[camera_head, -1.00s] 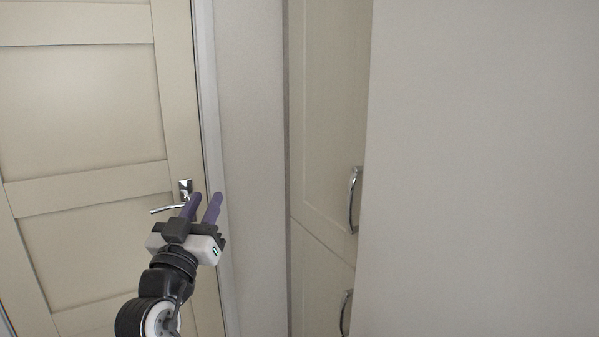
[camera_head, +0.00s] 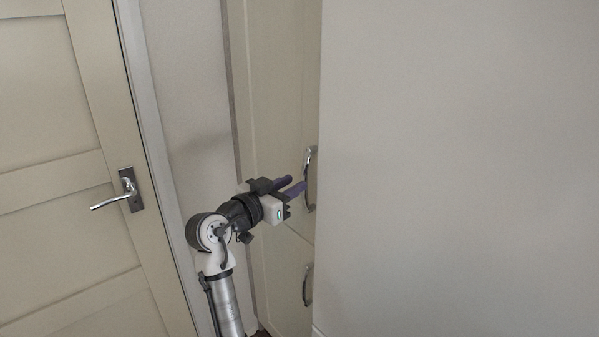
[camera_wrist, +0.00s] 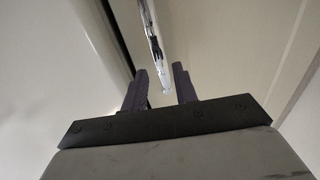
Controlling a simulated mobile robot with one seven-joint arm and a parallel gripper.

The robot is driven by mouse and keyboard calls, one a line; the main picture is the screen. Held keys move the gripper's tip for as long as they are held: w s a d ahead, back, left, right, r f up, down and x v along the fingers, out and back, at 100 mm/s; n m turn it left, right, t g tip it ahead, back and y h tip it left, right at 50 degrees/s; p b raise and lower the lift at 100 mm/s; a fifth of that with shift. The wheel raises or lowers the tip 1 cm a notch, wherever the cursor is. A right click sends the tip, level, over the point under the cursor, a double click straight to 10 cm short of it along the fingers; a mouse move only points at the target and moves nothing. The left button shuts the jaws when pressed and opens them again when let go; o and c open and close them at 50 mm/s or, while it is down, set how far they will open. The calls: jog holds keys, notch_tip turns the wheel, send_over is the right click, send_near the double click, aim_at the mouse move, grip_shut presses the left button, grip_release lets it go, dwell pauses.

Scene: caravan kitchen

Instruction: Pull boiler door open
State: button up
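The tall cream cupboard has an upper door (camera_head: 272,85) that looks shut; I take it to be the boiler door. Its upright chrome handle (camera_head: 311,180) is at the door's right side. My gripper (camera_head: 298,185) is close to this handle with its purple fingers pointing at it. In the wrist view my gripper (camera_wrist: 160,70) is open, with a gap between the fingers. The shiny handle (camera_wrist: 152,40) lies ahead and its end appears in line with the gap. I cannot tell whether any finger touches it.
A lower cupboard door with its own chrome handle (camera_head: 307,285) is below. A plain pale wall (camera_head: 460,170) stands close on the right, beside the handles. A cream room door (camera_head: 50,120) with a lever handle (camera_head: 125,190) is on the left.

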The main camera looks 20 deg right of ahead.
jog(key=shift+p+x, duration=0.4)
jog(key=shift+x, duration=1.45)
grip_shut()
